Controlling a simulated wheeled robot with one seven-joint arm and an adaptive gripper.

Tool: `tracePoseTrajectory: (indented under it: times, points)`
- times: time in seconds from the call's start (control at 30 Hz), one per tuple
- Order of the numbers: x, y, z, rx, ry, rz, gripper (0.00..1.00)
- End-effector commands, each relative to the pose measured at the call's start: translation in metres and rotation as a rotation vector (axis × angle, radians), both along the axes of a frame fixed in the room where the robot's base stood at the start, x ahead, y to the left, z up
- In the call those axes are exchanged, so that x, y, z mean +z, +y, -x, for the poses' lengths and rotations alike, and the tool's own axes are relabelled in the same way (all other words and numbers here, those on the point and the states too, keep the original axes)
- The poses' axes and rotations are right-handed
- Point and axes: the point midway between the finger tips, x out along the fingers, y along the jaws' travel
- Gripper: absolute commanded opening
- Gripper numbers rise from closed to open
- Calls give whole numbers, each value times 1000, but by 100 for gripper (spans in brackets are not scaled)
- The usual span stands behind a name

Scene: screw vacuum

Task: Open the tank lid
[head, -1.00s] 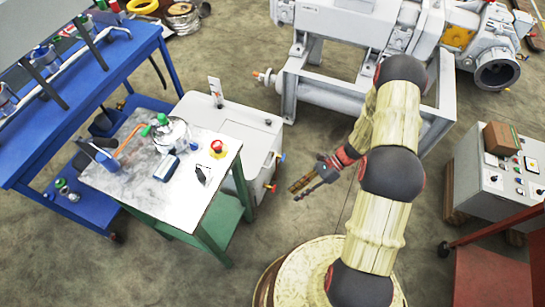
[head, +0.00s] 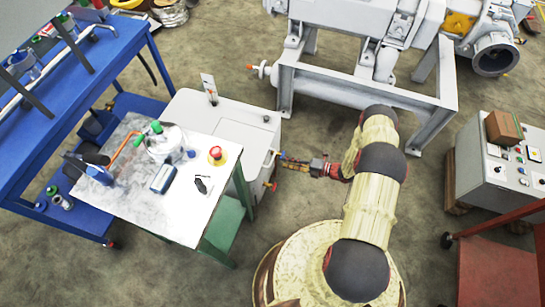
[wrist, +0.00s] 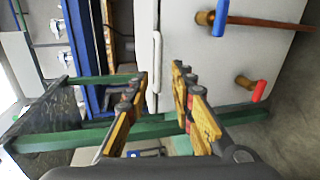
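The tank (head: 263,150) is a white box on the floor beside the work table, and its flat lid (head: 228,112) looks closed in the head view. My gripper (head: 288,161) is just right of the tank's side, close to its blue-handled valve. Whether it touches the tank, I cannot tell. In the wrist view my gripper (wrist: 160,100) is open, with its yellow fingers apart and nothing between them. The tank's white side (wrist: 195,40) fills the upper middle there, with a white bar handle (wrist: 157,62), a blue valve handle (wrist: 221,17) and a red one (wrist: 259,90).
The green-legged work table (head: 130,205) holds a glass vessel and a red button, and stands in front of the tank. A blue bench (head: 120,70) is at the left. A grey machine frame (head: 365,97) stands behind, and a control box (head: 490,175) at the right. Floor between is clear.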

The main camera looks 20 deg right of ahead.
Motion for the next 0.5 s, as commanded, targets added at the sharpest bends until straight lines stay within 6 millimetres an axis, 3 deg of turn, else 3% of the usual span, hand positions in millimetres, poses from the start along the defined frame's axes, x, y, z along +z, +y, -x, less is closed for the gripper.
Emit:
tracePoseTrajectory:
  times: [0.23, 0.5]
  points:
    - [-1, 9, -6, -12, 57, -49, 24]
    - [-11, 42, -28, -8, 56, -47, 24]
